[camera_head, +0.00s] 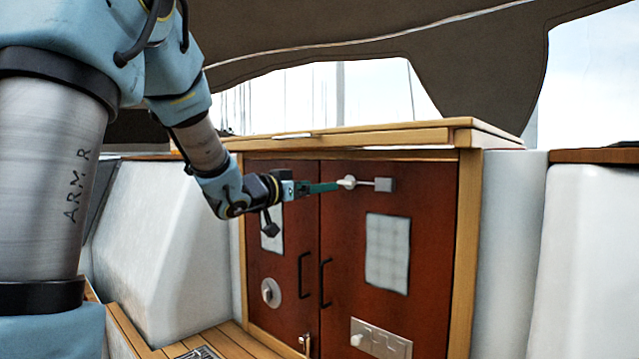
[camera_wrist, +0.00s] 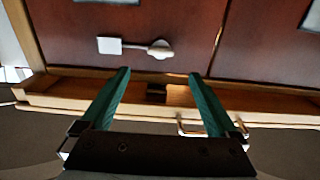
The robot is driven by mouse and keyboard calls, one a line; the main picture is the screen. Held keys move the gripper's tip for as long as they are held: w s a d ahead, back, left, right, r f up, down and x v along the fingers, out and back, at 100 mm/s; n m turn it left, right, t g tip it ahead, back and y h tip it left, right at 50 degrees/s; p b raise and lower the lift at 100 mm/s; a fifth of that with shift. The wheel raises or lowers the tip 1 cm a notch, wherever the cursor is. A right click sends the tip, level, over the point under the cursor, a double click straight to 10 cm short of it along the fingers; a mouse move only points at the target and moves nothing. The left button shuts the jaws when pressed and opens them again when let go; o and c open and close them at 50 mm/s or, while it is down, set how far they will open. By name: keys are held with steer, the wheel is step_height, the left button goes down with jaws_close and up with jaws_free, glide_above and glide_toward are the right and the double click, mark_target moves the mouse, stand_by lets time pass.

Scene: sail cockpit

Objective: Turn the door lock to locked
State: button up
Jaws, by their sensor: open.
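Two red-brown cabinet doors (camera_head: 345,240) are closed. A pale lever with a rounded knob (camera_head: 347,182) lies level near the top of the right door, its rod running to a square plate (camera_head: 384,185). A round disc with a small turn knob (camera_head: 270,291) sits low on the left door. No label shows which fitting is the door lock. My gripper (camera_head: 333,187) is at the upper lever in the head view. The wrist view shows its green fingers (camera_wrist: 160,73) apart and empty, with the lever knob (camera_wrist: 160,49) beyond the fingertips; contact cannot be told.
A slotted metal plate with a pale knob (camera_head: 380,338) is low on the right door. Two black handles (camera_head: 325,283) flank the door seam. A wooden ledge (camera_head: 350,135) overhangs the doors. White seat walls (camera_head: 165,250) stand left and right. Open space lies before the doors.

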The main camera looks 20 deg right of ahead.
mark_target(344, 183)
steer(key=p+x, duration=0.3)
steer(key=x, duration=0.7)
steer(key=shift+w+d, duration=0.1)
jaws_close()
stand_by(0.5)
